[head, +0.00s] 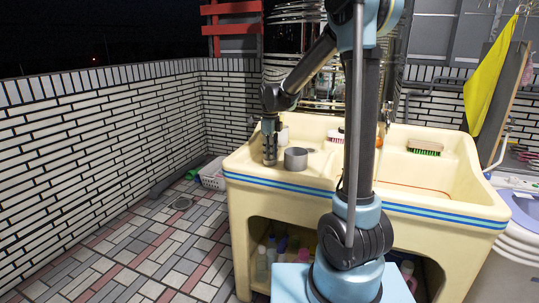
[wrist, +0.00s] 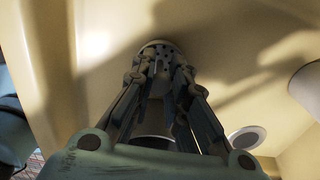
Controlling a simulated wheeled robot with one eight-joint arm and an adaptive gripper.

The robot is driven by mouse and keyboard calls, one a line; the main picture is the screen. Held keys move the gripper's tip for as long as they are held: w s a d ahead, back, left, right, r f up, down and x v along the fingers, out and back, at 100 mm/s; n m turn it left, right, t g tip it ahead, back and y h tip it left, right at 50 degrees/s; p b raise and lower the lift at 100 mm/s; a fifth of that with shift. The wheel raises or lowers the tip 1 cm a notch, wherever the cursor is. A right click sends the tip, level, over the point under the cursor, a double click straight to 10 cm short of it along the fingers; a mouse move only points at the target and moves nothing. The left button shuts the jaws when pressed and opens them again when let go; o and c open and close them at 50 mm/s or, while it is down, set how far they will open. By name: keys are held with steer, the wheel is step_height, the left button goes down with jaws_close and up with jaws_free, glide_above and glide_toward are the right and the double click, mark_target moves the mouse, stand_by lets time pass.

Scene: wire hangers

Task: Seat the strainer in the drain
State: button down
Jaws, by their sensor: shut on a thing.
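My gripper (head: 269,150) points down over the left end of the cream sink unit. In the wrist view my gripper (wrist: 160,72) is shut on the strainer (wrist: 159,47), a small round piece with dark holes at the fingertips. The fingers cover part of it, and I cannot make it out in the head view. A round pale ring with a grey middle (wrist: 245,138), which looks like the drain, lies on the cream surface at lower right in the wrist view, apart from the strainer.
A grey cup-like cylinder (head: 296,158) stands just right of my gripper. A green-bristled brush (head: 425,147) lies on the back ledge of the sink unit (head: 300,186). Bottles (head: 272,250) stand in the recess below.

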steer(key=shift+f, duration=0.15)
steer(key=c, duration=1.6)
jaws_free()
steer(key=shift+f, duration=0.1)
